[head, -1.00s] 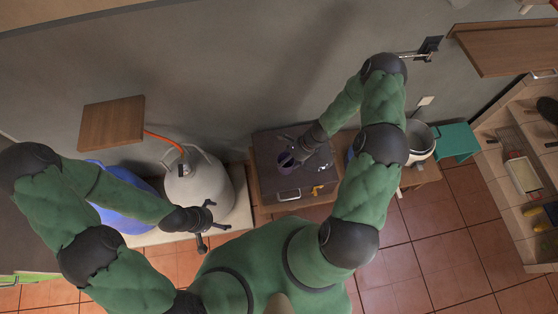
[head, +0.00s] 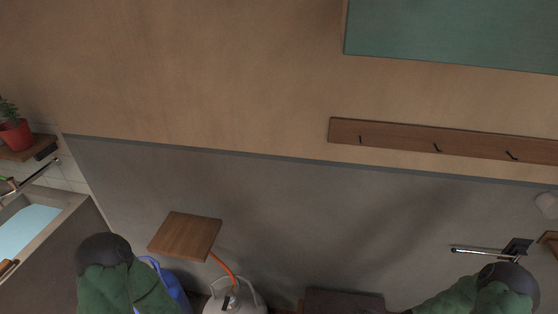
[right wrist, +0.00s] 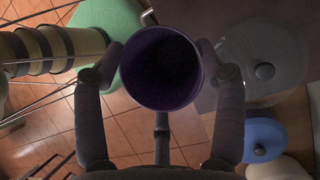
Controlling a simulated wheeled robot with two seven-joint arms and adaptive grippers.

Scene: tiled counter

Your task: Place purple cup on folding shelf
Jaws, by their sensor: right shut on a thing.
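The purple cup (right wrist: 160,92) is in the right wrist view, its dark open mouth facing the camera. My right gripper (right wrist: 160,52) is shut on it, with a finger on each side of the cup. A square wooden board (head: 185,236), which looks like the folding shelf, sticks out from the grey wall at the lower left of the head view. Its visible top is bare. In the head view only upper parts of my two arms show, at the bottom edge. Both grippers and the cup are outside that view.
A pale gas cylinder (head: 248,304) with an orange hose (head: 223,265) stands below the board, beside a blue object (head: 172,288). A hook rail (head: 400,139) is on the wall. The right wrist view shows a green surface (right wrist: 112,35), a clear lid (right wrist: 280,50) and a blue lid (right wrist: 262,138).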

